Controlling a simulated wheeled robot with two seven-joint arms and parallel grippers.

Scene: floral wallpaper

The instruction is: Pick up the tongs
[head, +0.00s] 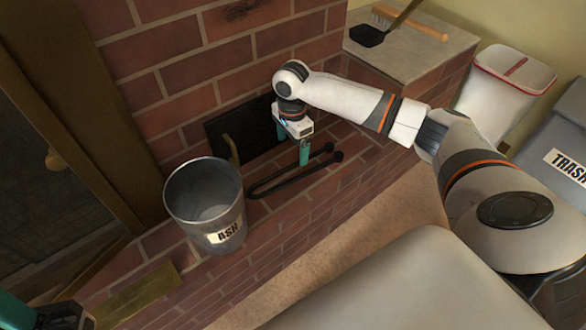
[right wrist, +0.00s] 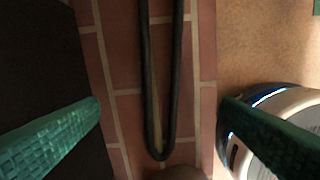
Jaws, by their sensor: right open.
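The black tongs (head: 296,178) lie on the brick hearth, to the right of the ash bucket, with their two prong tips pointing right. In the right wrist view the tongs (right wrist: 146,80) run up the picture as two dark prongs joined in a rounded bend near the bottom. My right gripper (head: 293,147) is open and empty above the tongs. Its teal fingers (right wrist: 160,108) show at either side of the tongs, apart from them. Part of my left gripper (head: 40,312) shows at the lower left corner; its jaws are not clear.
A metal bucket labelled ASH (head: 178,222) stands left of the tongs. A dark wall panel (head: 222,122) with a brass handle (head: 233,150) is behind. Bins (head: 500,95) stand right.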

